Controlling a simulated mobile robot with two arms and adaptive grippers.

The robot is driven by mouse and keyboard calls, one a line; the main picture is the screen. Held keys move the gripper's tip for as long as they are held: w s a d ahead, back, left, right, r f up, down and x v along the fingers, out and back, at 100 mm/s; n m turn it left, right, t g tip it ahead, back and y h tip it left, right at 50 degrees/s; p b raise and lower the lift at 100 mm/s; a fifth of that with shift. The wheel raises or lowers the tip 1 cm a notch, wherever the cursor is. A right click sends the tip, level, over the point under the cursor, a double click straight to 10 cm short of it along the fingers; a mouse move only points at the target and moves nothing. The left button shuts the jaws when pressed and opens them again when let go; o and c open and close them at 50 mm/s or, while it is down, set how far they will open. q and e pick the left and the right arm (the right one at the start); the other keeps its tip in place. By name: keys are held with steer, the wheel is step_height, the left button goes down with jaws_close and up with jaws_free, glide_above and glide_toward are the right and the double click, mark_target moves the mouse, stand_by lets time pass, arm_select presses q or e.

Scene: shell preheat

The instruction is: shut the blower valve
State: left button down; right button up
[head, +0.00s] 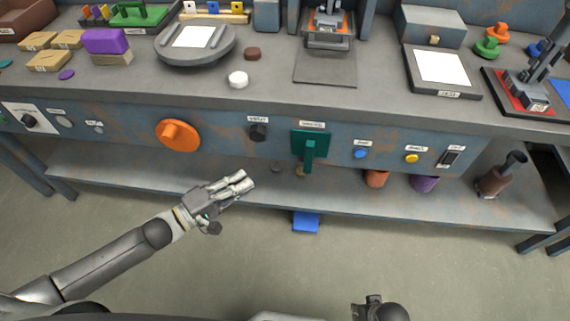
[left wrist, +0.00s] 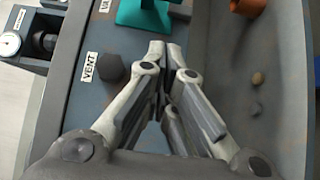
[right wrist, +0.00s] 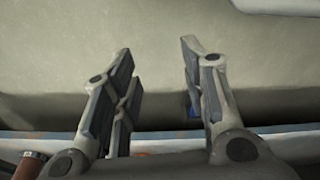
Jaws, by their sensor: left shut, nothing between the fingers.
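A teal valve (head: 310,148) with a square plate and a lever handle sits on the bench's front panel, right of centre in the head view. Its handle hangs down over the panel's lower edge. The small label above it is hard to read. My left gripper (head: 248,181) is shut and empty, in front of the panel to the left of and below the valve. In the left wrist view the teal valve (left wrist: 146,14) shows at the top edge, just beyond the left fingertips (left wrist: 165,50), partly cut off. My right gripper (right wrist: 157,48) is open and empty, away from the panel.
A black knob (head: 258,132) labelled VENT and a large orange knob (head: 178,135) lie left of the valve. Blue (head: 361,153) and yellow (head: 411,158) buttons lie right of it. A lower shelf (head: 130,180) runs beneath. A blue block (head: 306,223) is below the shelf edge.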

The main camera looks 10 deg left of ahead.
mark_target(309, 153)
arm_select(q)
steer(key=s+d+b+x, duration=0.1)
steer(key=s+d+x, duration=0.1)
steer(key=x, duration=1.1)
steer(key=shift+b, duration=0.3)
arm_select(e)
steer(key=r, duration=0.1)
steer(key=w+r, duration=0.1)
steer(key=r, duration=0.1)
steer(key=w+r, duration=0.1)
steer(key=r, duration=0.1)
steer(key=shift+a+r, duration=0.1)
arm_select(q)
steer(key=shift+f, duration=0.1)
